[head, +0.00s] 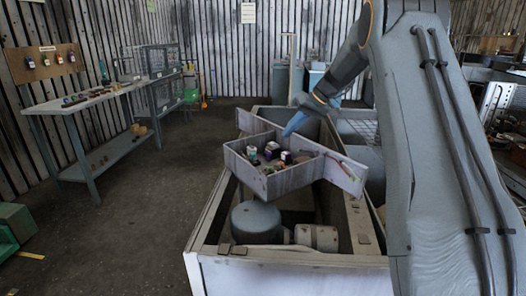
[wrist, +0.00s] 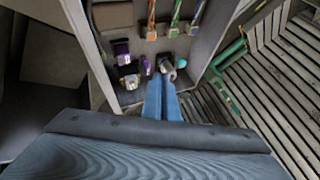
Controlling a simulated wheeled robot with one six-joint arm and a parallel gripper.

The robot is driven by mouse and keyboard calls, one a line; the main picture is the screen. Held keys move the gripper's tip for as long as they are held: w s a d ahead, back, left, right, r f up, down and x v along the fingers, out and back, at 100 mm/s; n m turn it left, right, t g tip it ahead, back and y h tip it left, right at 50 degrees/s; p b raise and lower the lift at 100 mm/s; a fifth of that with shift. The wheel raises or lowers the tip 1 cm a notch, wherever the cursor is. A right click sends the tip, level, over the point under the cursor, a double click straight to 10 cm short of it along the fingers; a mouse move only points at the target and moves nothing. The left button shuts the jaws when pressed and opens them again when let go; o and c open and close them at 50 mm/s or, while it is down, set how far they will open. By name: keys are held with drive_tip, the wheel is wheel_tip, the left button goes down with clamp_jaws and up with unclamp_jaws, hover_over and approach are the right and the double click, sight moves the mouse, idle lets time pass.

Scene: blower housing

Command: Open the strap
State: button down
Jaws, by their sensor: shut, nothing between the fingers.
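I cannot make out a strap in either view. The blower housing (head: 200,240) is a large open-topped grey box in the head view. A round grey drum (head: 256,222) and a smaller pale cylinder (head: 318,237) sit inside it. My gripper (head: 287,133) has blue fingers and points down over an angled grey tray (head: 290,181) lying across the housing. In the wrist view my gripper (wrist: 163,78) is shut and empty, its fingertips near small items in the tray. Contact cannot be told.
The tray holds several small items, among them a purple one (wrist: 121,47), a white one (wrist: 130,81) and an orange-ended tool (wrist: 151,30). A workbench (head: 80,101) stands at the left. The floor between is clear.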

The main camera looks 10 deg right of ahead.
drive_tip(key=p+x, duration=0.2)
drive_tip(key=x, duration=0.7)
drive_tip(key=shift+a, duration=0.15)
drive_tip(key=a, duration=0.1)
drive_tip(key=a+p, duration=0.2)
drive_tip(key=shift+s+a+f, duration=0.1)
drive_tip(key=shift+a+f, duration=0.25)
drive_tip(key=shift+a, duration=0.35)
drive_tip(key=shift+a, duration=0.15)
